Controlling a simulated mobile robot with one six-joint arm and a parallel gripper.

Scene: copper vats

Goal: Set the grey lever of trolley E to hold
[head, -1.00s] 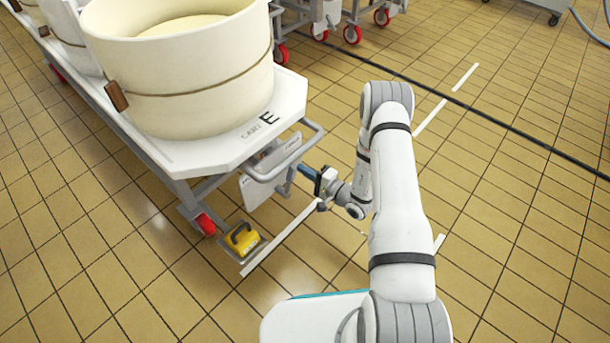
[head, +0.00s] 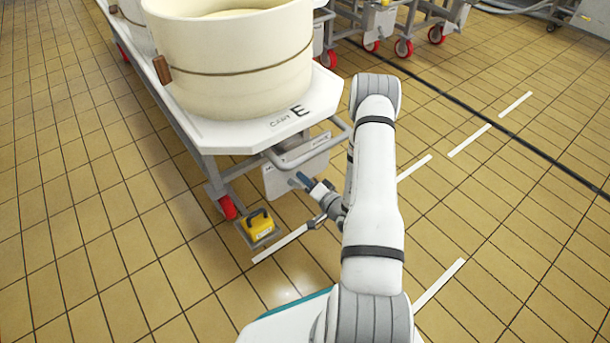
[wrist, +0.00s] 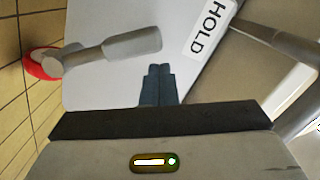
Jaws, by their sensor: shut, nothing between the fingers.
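Trolley E (head: 215,138) is a white-topped cart marked "CART E". A pale plate (head: 283,181) with small labels hangs at its near end under a grey rail. In the wrist view, the grey lever (wrist: 132,44) stands across the plate (wrist: 105,85), its thick end pointing right toward the HOLD label (wrist: 208,27). A gap shows between that end and the label; I cannot tell whether it is at a stop. My gripper (head: 301,178) is in front of the plate. Its blue fingers (wrist: 157,72) are shut, empty, and just below the lever in the wrist view, seemingly apart from it.
A cream vat (head: 235,85) stands on the trolley. The grey rail (head: 335,143) juts out above the plate. A yellow box (head: 258,226) sits low by a red wheel (head: 228,207). Other carts stand behind. Tiled floor to the right is open.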

